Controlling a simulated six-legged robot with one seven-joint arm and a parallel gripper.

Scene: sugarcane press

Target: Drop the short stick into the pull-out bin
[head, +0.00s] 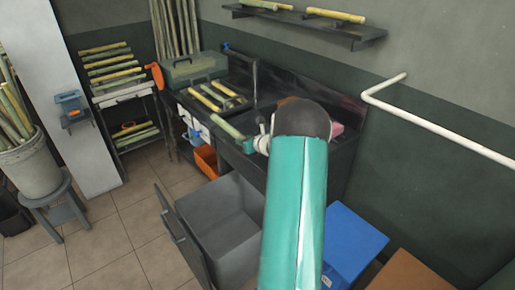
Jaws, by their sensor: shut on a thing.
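My gripper (250,145) is at the end of my teal arm, above the dark counter's front edge. It is shut on a short green stick (228,129), which points up and left from the jaws. My own arm hides part of the gripper and its far side. The pull-out bin (190,240) is a grey box, drawn out below the counter, with its inside visible from above. The stick is above and beyond the bin, not over its middle in this view.
The dark counter (190,103) holds a green toolbox (193,69) and a tray with several sticks (217,95). An orange bin (205,160) sits under it. A blue box (350,243) stands right of the bin.

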